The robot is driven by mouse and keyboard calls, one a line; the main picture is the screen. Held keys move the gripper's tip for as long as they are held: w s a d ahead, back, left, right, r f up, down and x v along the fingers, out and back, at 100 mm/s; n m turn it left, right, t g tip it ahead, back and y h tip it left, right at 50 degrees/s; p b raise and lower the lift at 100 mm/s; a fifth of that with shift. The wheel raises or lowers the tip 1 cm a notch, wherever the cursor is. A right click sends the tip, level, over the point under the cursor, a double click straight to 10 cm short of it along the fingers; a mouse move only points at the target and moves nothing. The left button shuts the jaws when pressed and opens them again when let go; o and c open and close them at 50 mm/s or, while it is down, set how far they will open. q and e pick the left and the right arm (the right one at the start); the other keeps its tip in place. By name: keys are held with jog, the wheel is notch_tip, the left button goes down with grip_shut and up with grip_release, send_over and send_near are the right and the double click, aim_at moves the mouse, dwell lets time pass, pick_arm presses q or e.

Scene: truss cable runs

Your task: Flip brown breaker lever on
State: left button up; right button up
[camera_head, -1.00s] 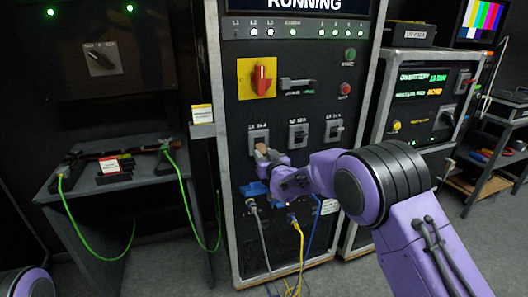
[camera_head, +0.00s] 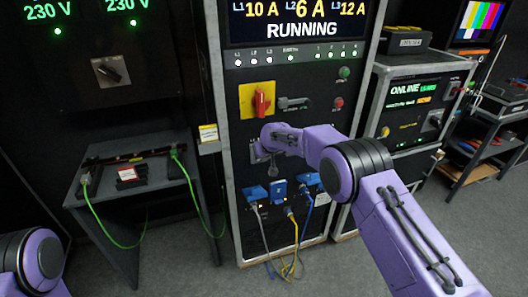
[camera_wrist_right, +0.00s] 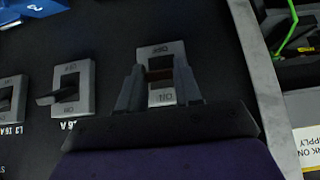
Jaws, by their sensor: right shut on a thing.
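The brown breaker lever (camera_wrist_right: 160,74) shows in the right wrist view as a brown strip on a grey switch plate (camera_wrist_right: 172,47), with OFF printed at the picture's top end and ON at its bottom end. My right gripper (camera_wrist_right: 159,82) is shut on the lever, one finger on each side. In the head view my right gripper (camera_head: 264,145) is at the cabinet front, below the red and yellow rotary switch (camera_head: 261,100), and hides the lever. I cannot tell exactly how far the lever is tilted. My left gripper is out of view.
A grey-plated breaker with a dark lever (camera_wrist_right: 70,88) sits beside the held one. Blue plugs (camera_head: 279,190) with hanging cables are below on the cabinet (camera_head: 238,215). A side table (camera_head: 110,190) with green cables stands left. The display (camera_head: 298,20) reads RUNNING.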

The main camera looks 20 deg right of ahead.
jog(key=shift+w+r+g, duration=0.2)
jog(key=shift+r+g, duration=0.1)
jog(key=shift+g, duration=0.2)
jog(key=shift+w+r+g, duration=0.1)
jog(key=shift+r+g, duration=0.1)
jog(key=shift+g, duration=0.2)
jog(key=o, duration=1.1)
jog(key=shift+c, duration=0.2)
jog(key=b+v, duration=0.2)
jog(key=v, duration=0.8)
jog(key=shift+r, duration=0.2)
